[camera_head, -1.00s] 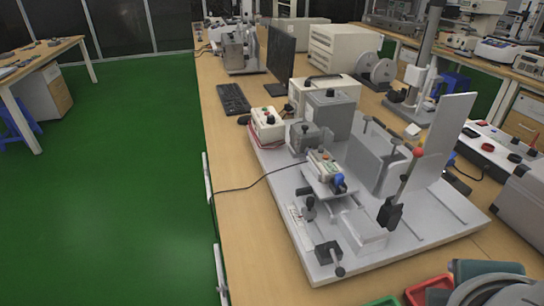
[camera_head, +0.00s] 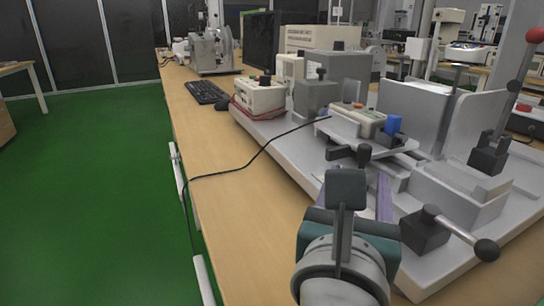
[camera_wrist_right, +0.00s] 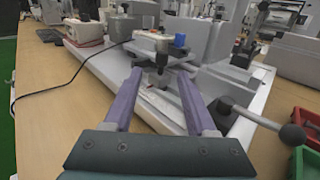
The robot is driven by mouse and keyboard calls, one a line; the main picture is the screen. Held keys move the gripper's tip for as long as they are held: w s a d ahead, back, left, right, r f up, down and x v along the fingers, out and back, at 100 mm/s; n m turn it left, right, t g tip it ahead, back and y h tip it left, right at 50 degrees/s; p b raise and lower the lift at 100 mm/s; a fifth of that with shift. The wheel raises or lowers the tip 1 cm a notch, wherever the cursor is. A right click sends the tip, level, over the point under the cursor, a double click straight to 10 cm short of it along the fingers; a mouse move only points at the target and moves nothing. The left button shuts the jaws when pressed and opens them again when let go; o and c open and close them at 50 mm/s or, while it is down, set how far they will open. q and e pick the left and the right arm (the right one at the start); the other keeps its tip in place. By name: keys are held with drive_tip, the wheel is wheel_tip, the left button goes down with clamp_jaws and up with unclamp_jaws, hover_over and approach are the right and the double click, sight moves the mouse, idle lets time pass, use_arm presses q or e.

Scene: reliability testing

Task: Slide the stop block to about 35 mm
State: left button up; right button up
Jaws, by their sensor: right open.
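A small dark block with a black knob (camera_head: 363,155), which looks like the stop block, stands at the near-left side of the grey fixture, below the control box. In the right wrist view it (camera_wrist_right: 161,46) lies straight ahead, just beyond my fingertips. A pale scale strip (camera_wrist_right: 153,98) with reddish marks shows between my fingers; its numbers are too small to read. My right gripper (camera_wrist_right: 160,74) is open, its two purple fingers spread and empty, pointing at the block. In the head view my wrist hides part of the gripper (camera_head: 354,184). My left gripper is out of view.
A dark block with a ball-ended lever (camera_head: 424,232) stands just right of my right gripper. A black cable (camera_head: 240,167) crosses the bare table on the left. Red and green bins (camera_wrist_right: 306,128) are at right.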

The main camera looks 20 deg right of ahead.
sight(364, 155)
drive_tip(key=b+x, duration=0.1)
drive_tip(key=x, duration=0.8)
drive_tip(key=shift+d+b, duration=0.2)
drive_tip(key=shift+b, duration=0.15)
drive_tip(key=shift+c, duration=0.4)
clamp_jaws()
idle(0.5)
